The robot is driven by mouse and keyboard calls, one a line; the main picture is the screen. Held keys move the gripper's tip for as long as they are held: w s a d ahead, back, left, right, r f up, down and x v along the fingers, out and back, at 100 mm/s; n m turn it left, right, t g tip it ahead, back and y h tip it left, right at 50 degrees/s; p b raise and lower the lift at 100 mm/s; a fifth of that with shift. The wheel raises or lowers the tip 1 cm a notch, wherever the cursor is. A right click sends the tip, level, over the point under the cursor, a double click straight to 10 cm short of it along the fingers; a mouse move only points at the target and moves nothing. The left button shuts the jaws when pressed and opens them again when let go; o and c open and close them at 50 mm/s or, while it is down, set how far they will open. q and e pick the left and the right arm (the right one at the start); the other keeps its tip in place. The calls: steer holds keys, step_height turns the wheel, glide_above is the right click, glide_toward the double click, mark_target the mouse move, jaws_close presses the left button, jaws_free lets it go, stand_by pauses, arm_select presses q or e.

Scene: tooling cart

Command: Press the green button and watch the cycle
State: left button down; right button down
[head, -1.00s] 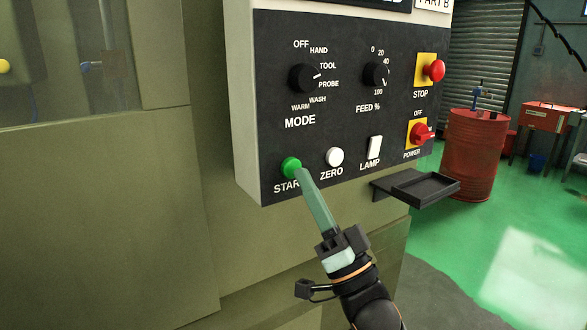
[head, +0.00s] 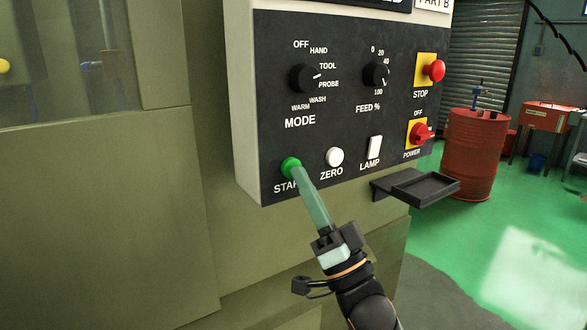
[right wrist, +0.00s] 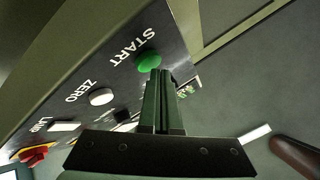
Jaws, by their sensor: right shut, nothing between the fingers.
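The green START button (head: 290,166) is at the lower left of the black control panel (head: 340,115) on the machine. It also shows in the right wrist view (right wrist: 148,61). My right gripper (head: 299,174) is shut and empty. Its fingertips are at the lower right edge of the button in the head view and just in front of it in the right wrist view. I cannot tell whether they touch it or whether the button is pushed in. The machine's window (head: 60,60) shows at the upper left. My left gripper is not in view.
The white ZERO button (head: 334,157) and LAMP switch (head: 375,147) are right of START. The red STOP button (head: 435,71) and red POWER switch (head: 422,134) are farther right. A black tray (head: 417,188) juts out below the panel. A red drum (head: 473,155) stands beyond.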

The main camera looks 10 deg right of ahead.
steer(key=shift+w+a, duration=0.2)
steer(key=shift+w, duration=0.4)
stand_by(1.0)
steer(key=shift+s+f, duration=0.1)
steer(key=shift+s, duration=0.1)
steer(key=shift+s+d, duration=0.3)
steer(key=shift+s, duration=0.35)
